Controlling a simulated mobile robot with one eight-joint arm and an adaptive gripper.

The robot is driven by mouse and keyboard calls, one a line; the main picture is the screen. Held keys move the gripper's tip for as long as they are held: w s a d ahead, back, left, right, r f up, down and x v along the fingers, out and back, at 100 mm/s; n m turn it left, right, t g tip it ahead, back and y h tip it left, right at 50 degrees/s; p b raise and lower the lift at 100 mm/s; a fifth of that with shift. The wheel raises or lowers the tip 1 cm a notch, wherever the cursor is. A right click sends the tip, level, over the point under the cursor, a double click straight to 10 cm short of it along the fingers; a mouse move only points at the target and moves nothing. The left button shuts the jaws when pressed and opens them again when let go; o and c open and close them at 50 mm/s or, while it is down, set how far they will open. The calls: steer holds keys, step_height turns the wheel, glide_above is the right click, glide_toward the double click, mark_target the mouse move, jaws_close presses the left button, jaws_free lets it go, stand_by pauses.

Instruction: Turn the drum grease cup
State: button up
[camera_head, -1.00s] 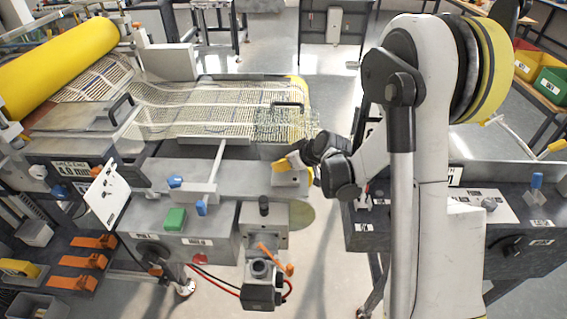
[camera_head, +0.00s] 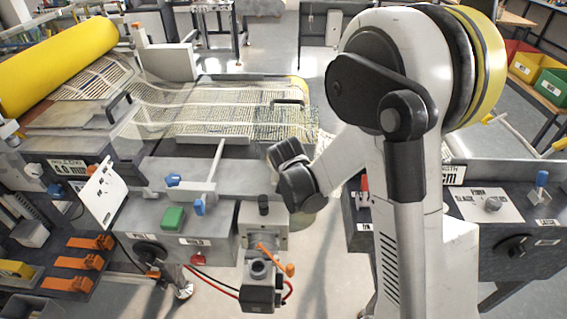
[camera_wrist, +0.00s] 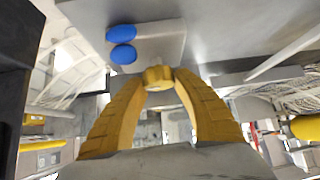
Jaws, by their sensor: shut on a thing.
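The drum grease cup, a small ridged yellow-brass knob (camera_wrist: 158,74), shows in the middle of the wrist view. My gripper (camera_wrist: 159,84) has its two yellow fingers closed in around it, one on each side, with the tips against it. In the head view, my gripper's dark wrist and body (camera_head: 290,170) stand over the right end of the grey machine bed. There the fingertips and the cup are hidden behind my arm.
In the head view, a green block (camera_head: 173,218), a blue handle (camera_head: 199,207) and an orange lever (camera_head: 276,257) lie left of and below my gripper. Mesh (camera_head: 215,110) spreads behind.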

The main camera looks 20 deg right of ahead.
steer(key=shift+m+h, duration=0.4)
steer(key=shift+m, duration=0.1)
steer(key=shift+f, duration=0.1)
steer(key=o, duration=1.2)
steer(key=v, duration=1.2)
steer(key=shift+w, duration=0.1)
